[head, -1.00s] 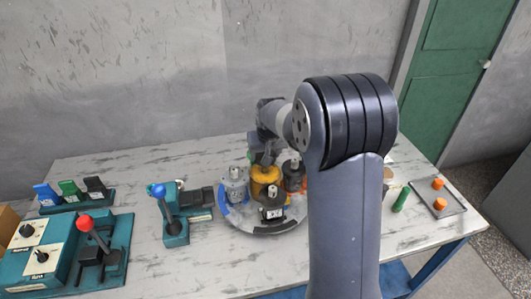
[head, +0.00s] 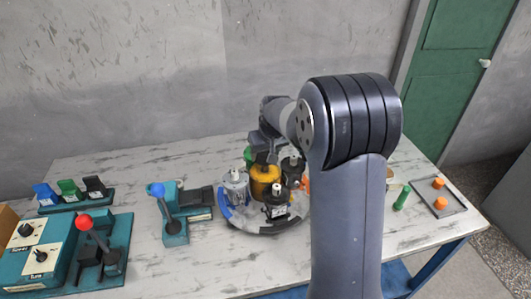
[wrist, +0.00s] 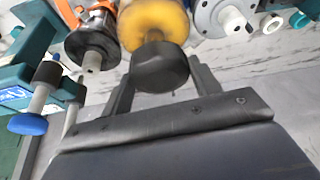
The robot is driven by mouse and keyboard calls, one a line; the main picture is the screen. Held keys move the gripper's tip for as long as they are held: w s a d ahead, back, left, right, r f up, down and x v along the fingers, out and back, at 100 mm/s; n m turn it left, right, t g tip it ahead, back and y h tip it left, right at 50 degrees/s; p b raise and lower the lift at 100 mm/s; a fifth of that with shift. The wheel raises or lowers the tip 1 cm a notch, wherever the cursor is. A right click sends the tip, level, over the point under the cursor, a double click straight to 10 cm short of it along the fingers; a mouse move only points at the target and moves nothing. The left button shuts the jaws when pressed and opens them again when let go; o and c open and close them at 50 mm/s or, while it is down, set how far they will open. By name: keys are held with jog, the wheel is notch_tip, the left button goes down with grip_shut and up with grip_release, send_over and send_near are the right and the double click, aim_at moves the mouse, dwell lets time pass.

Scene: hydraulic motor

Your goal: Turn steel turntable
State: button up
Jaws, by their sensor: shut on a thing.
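The steel turntable (head: 238,217) is a round disc on the table, with blue and dark segments on its rim. A yellow cylinder (head: 265,174) stands at its middle, topped by a black knob that shows in the wrist view (wrist: 160,67). Motors stand around it: a grey one (head: 236,187) at left, a black one (head: 276,204) in front, another dark one behind at right. My gripper (wrist: 160,80) is shut on the black knob from above. In the head view, my arm hides the turntable's right side.
A teal lever unit with a blue ball (head: 158,189) stands left of the turntable. A control box and red-ball lever (head: 84,222) are farther left. At right are a green cylinder (head: 402,197) and a tray (head: 452,207) with orange pieces. The front table strip is clear.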

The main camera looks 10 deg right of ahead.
jog(key=shift+w+d+n+y+b, duration=0.1)
jog(key=shift+n+y+b, duration=0.45)
jog(key=shift+n, duration=0.65)
jog(key=shift+d+n+y+b, duration=0.1)
jog(key=shift+n+y+b, duration=0.4)
jog(key=shift+n, duration=0.7)
jog(key=shift+n+g+y+b, duration=0.45)
jog(key=shift+n+g+b, duration=0.25)
jog(key=shift+n, duration=1.2)
jog(key=shift+w+n+g+y, duration=0.15)
jog(key=shift+n+g, duration=0.2)
jog(key=shift+n, duration=0.6)
jog(key=shift+n+g+y, duration=0.15)
jog(key=shift+n+g, duration=0.2)
jog(key=shift+n, duration=0.6)
jog(key=shift+n+g, duration=0.6)
jog(key=shift+n, duration=0.9)
jog(key=shift+n+p, duration=0.35)
jog(key=shift+n, duration=0.25)
jog(key=o, duration=1.4)
